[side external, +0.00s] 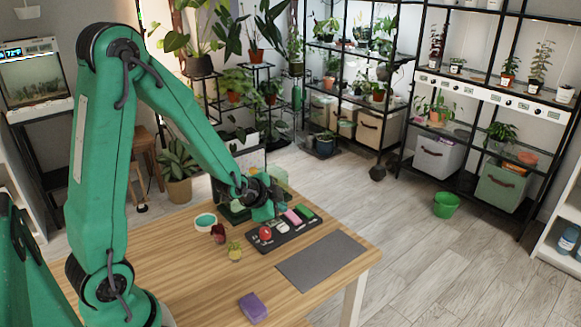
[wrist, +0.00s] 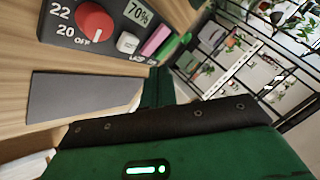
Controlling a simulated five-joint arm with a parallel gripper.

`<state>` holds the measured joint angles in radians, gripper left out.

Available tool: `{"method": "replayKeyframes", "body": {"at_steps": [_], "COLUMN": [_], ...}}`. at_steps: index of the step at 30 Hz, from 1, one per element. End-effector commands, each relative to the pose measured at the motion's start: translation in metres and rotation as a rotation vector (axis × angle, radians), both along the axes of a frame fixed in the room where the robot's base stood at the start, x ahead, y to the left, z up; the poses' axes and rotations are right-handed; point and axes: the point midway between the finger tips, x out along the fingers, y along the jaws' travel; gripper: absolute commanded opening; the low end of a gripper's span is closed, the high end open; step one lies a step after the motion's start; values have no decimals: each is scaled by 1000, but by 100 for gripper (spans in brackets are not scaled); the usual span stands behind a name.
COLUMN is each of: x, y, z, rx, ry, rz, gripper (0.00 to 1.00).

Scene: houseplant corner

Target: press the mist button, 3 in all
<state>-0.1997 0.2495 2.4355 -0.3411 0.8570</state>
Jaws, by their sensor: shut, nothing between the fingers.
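A dark control panel (side external: 273,245) lies on the wooden table. It carries a red knob (side external: 265,233), a white button (side external: 281,227), a pink part (side external: 292,217) and a green part (side external: 306,212). In the wrist view the knob (wrist: 95,22) has 20, 22 and OFF marks, and a display (wrist: 138,10) reads 70%. The white button (wrist: 128,43) and pink part (wrist: 156,40) sit beside it. Which one is the mist button cannot be read. My gripper (side external: 268,214) is shut and empty, close by the panel's far side; contact cannot be told.
A grey mat (side external: 322,262) lies in front of the panel. A purple block (side external: 253,307), a yellow-green figure (side external: 234,250), a dark red object (side external: 218,233) and a white bowl (side external: 205,222) with teal inside are on the table. The table's front middle is clear.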

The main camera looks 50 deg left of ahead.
Motion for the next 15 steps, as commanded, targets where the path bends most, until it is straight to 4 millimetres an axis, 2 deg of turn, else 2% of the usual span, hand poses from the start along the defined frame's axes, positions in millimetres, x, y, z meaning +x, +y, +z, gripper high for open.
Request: {"method": "replayKeyframes", "body": {"at_steps": [6,15], "x": [0,0], "y": [0,0], "z": [15,17], "rx": [1,0], "ry": [-2,0], "rz": [0,0], "gripper": [0,0]}}
